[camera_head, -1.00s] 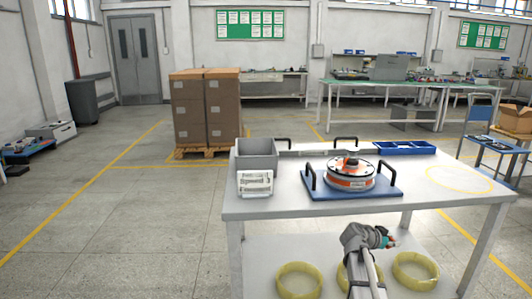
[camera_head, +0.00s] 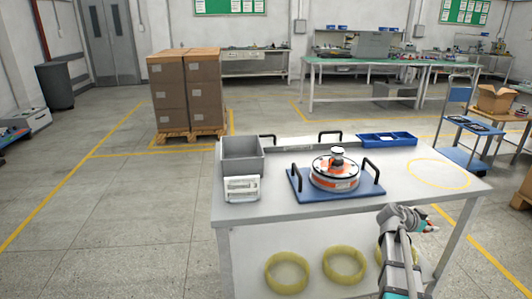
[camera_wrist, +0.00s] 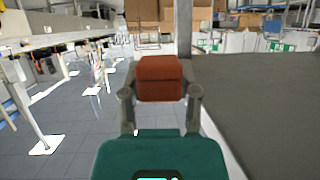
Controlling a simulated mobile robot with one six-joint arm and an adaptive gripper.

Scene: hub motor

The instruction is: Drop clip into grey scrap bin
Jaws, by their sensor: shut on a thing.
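An orange-red clip (camera_wrist: 158,78) sits between the two grey fingers of my gripper (camera_wrist: 159,95) in the wrist view. The gripper is shut on it. In the head view, my gripper (camera_head: 430,227) is off the table's front right edge, well right of the bin, with a small red bit at its tip. The grey scrap bin (camera_head: 243,171) is an open-topped box at the table's left end. Its floor is not clearly visible.
A white labelled box (camera_head: 242,189) stands in front of the bin. The orange and white hub motor (camera_head: 335,174) sits on a blue fixture (camera_head: 303,190) with black handles, between bin and gripper. A blue tray (camera_head: 387,138) lies behind. The table's (camera_head: 440,200) right part is clear.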

